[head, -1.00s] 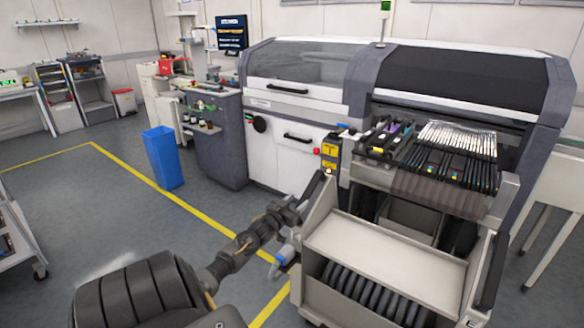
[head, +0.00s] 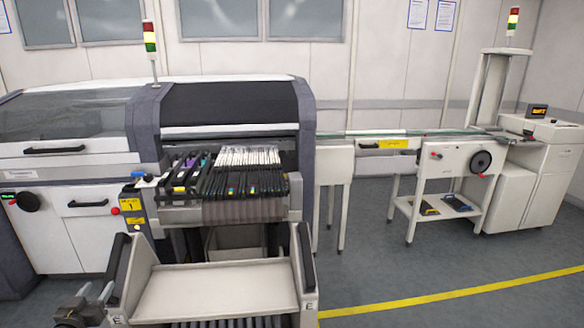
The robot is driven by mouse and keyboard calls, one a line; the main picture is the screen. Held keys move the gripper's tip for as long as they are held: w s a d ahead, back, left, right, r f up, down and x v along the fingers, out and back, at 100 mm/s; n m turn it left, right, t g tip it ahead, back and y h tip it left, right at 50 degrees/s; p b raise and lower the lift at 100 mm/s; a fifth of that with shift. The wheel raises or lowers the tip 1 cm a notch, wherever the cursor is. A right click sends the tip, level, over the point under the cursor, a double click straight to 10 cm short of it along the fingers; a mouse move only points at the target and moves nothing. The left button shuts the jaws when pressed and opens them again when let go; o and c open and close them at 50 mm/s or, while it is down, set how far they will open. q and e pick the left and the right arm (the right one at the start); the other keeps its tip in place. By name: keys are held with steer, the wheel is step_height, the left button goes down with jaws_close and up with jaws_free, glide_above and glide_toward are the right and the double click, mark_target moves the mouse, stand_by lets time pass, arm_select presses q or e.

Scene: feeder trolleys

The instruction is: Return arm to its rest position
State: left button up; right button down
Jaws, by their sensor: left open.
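My left gripper (head: 95,298) shows at the bottom left of the head view, beside the left side of the feeder trolley (head: 215,292). It is open, with nothing seen between its fingers. Most of the left arm is below the picture. The trolley stands in front of the placement machine (head: 230,105), with its pale top tray and dark side handles showing. I cannot tell whether the gripper touches the trolley. My right gripper is not in view.
A bank of feeders (head: 235,180) sits in the machine above the trolley. A conveyor (head: 395,137) runs right to a white end unit (head: 535,170). A low shelf stand (head: 440,200) stands under the conveyor. The floor around the yellow line (head: 450,294) is clear.

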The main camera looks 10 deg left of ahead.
arm_select(q)
steer(key=s+d+f+m+g+h, duration=0.1)
steer(key=s+d+f+g, duration=0.25)
steer(key=d+f, duration=0.45)
steer(key=s+d+f+m+g+h, duration=0.1)
steer(key=s+d+f+g, duration=0.3)
steer(key=d, duration=0.8)
steer(key=s+d+r+m+g+h, duration=0.1)
steer(key=s+d+m+g+h, duration=0.35)
steer(key=s+d, duration=1.65)
step_height(320, 180, down, 23)
steer(key=g+y+p, duration=0.1)
steer(key=g, duration=0.2)
steer(key=s+a+f+p, duration=0.1)
steer(key=s+a+f, duration=0.3)
steer(key=s+f, duration=1.2)
steer(key=shift+s+a+g+p, duration=0.2)
steer(key=shift+s+g+p, duration=0.15)
steer(key=shift+s, duration=0.4)
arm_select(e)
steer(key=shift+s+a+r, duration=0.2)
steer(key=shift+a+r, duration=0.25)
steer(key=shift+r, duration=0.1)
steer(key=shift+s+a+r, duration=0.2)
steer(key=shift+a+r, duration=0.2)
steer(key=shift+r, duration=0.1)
